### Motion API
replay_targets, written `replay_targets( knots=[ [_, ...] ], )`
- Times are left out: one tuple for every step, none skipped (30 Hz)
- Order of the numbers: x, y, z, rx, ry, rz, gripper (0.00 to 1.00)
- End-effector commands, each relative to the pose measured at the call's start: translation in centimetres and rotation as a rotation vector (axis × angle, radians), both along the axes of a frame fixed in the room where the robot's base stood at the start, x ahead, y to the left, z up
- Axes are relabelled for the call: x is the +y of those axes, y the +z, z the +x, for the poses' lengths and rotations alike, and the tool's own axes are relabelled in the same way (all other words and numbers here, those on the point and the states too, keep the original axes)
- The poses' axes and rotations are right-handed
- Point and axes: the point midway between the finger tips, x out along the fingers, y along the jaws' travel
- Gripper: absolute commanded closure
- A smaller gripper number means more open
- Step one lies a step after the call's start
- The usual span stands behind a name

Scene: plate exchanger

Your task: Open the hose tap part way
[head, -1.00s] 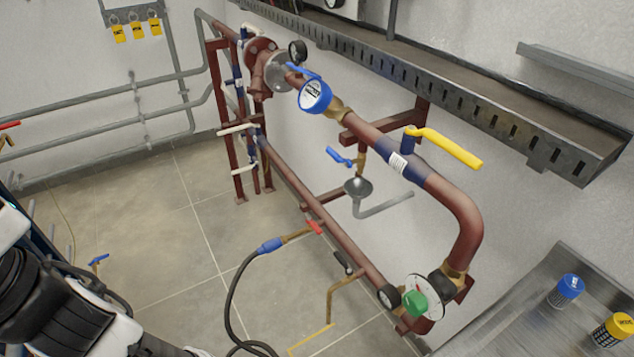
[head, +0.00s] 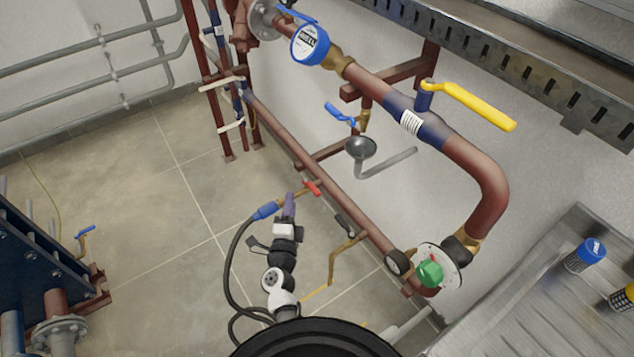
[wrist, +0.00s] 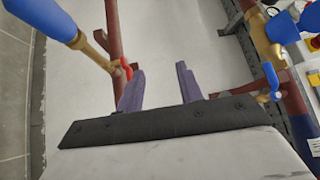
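The hose tap is a small brass valve with a red handle (head: 311,188) on the lower red-brown pipe. A blue connector (head: 265,211) and black hose run from it. In the wrist view the red handle (wrist: 127,68) shows just beyond the tip of the left finger, outside the gap; I cannot tell whether they touch. My gripper (wrist: 161,68) has its two purple fingers spread wide with nothing between them. In the head view my gripper (head: 290,198) is just below and left of the red handle, seen from above. The blue connector also fills the wrist view's upper left (wrist: 45,18).
A yellow lever (head: 468,105) and a blue-handled drain tap (head: 339,115) are at the right. A metal bench (head: 525,290) stands lower right.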

Motion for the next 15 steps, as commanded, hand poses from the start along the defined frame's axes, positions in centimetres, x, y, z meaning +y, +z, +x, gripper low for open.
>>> replay_targets(
  knots=[
    [-1.6,-2.3,-0.7,0.042,-0.030,0.019,0.64],
    [-2.4,-3.3,-1.1,0.061,-0.044,0.032,0.64],
    [-3.2,-4.4,-1.5,0.080,-0.060,0.044,0.64],
    [-3.7,-5.0,-1.7,0.090,-0.070,0.052,0.64],
    [-4.0,-5.4,-1.9,0.098,-0.077,0.058,0.64],
    [-4.4,-5.8,-2.0,0.106,-0.084,0.064,0.64],
    [-4.5,-6.0,-2.0,0.109,-0.088,0.067,0.64],
    [-4.6,-6.1,-1.9,0.111,-0.090,0.068,0.64],
    [-4.7,-6.2,-1.7,0.112,-0.090,0.069,0.64],
    [-4.8,-6.1,-1.4,0.112,-0.090,0.069,0.64],
    [-4.8,-6.1,-1.0,0.111,-0.090,0.069,0.64],
    [-4.9,-6.0,-0.5,0.110,-0.090,0.068,0.64],
    [-5.0,-6.0,0.0,0.110,-0.090,0.068,0.64],
    [-5.1,-6.0,0.5,0.109,-0.090,0.068,0.64],
    [-5.2,-6.0,1.3,0.109,-0.090,0.068,0.64]
  ],
)
